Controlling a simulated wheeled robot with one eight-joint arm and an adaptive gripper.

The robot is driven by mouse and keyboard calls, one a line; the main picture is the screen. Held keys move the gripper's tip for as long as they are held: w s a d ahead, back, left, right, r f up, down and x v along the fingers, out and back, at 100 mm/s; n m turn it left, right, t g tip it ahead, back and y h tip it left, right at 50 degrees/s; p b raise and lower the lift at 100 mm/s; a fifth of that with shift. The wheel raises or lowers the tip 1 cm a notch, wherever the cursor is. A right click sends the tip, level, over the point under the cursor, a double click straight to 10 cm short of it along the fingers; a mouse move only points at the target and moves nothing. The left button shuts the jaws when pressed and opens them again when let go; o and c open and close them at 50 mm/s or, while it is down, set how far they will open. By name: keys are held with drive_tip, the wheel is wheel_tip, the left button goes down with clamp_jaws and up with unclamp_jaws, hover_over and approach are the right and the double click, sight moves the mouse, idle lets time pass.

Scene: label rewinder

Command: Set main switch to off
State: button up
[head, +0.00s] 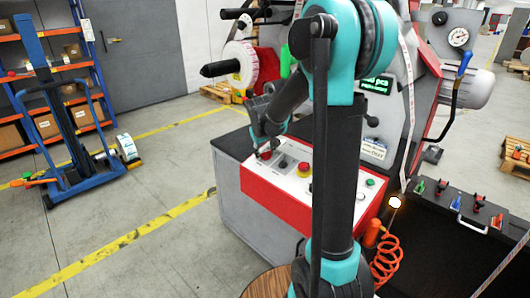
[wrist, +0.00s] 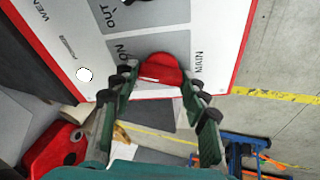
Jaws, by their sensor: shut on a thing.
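The main switch (wrist: 160,70) is a red rotary knob on the white control panel, with "MAIN" printed to its right and "ON" to its left in the wrist view. My gripper (wrist: 157,85) has its two fingers on either side of the knob, shut on it. In the head view my gripper (head: 265,153) is at the left end of the panel (head: 320,205), and the knob there is mostly hidden by the fingers. I cannot tell the switch's exact position from its face.
A red emergency button (head: 304,169) and a green button (head: 370,182) sit farther right on the panel. A white label roll (head: 241,63) stands above the panel. A blue lifter (head: 70,130) stands to the left, with open floor between. A tool case (head: 455,225) lies right.

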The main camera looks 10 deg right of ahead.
drive_tip(key=n+y, duration=0.1)
drive_tip(key=n, duration=0.4)
drive_tip(key=shift+g, duration=0.3)
drive_tip(key=shift+n+g+y, duration=0.5)
drive_tip(key=shift+n, duration=2)
drive_tip(key=o, duration=1.2)
drive_tip(key=shift+c, duration=0.2)
drive_tip(key=shift+r, duration=0.1)
drive_tip(key=v, duration=0.5)
drive_tip(key=shift+r, duration=0.15)
drive_tip(key=s, duration=1.2)
drive_tip(key=shift+d+f, duration=0.25)
drive_tip(key=shift+d, duration=0.15)
